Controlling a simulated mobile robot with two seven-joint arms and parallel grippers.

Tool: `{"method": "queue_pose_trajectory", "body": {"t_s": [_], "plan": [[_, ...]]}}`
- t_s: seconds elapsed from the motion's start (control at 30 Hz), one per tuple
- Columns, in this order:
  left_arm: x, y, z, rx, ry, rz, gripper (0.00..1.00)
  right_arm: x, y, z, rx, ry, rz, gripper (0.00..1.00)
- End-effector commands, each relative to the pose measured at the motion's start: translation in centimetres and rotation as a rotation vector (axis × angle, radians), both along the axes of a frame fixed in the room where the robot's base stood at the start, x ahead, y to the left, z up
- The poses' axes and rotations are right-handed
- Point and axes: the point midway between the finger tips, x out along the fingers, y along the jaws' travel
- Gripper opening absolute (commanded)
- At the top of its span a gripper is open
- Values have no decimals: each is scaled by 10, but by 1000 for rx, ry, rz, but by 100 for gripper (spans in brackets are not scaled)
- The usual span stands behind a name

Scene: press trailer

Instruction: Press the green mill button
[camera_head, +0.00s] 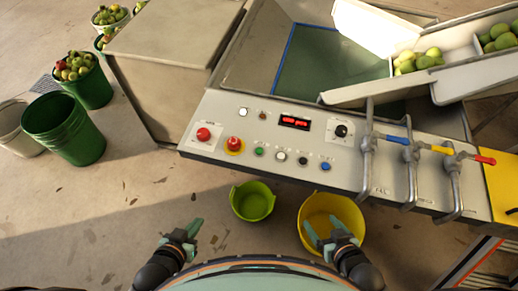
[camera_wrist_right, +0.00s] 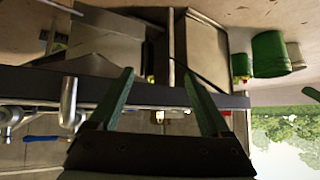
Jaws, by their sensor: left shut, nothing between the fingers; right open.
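The green button (camera_head: 259,151) is a small round button in the lower row of the pale control panel (camera_head: 225,120), between a red knob on a yellow ring and a white button. My left gripper (camera_head: 192,236) is shut and empty, below and left of the panel, apart from it. My right gripper (camera_head: 322,231) is open and empty, below the panel in front of the yellow tub. It also shows in the right wrist view (camera_wrist_right: 158,80), its two green fingers spread. I cannot make out the green button in that view.
Near the green button are a red-and-yellow stop knob (camera_head: 234,145), a white button (camera_head: 281,156) and a blue button (camera_head: 326,166). Pipes with coloured valve handles (camera_head: 397,139) stand at the right. A green tub (camera_head: 252,201) and yellow tub (camera_head: 347,215) sit below the panel.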

Motion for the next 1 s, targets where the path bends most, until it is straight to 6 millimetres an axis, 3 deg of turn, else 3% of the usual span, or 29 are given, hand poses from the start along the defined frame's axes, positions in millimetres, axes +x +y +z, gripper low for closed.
{"method": "queue_pose_trajectory", "body": {"t_s": [0.07,0.7,1.0], "plan": [[0,0,0,0,-1,0,0,0,0,0,0,0,0,72],[1,0,0,0,-1,0,0,0,0,0,0,0,0,0],[1,0,0,0,-1,0,0,0,0,0,0,0,0,0]]}}
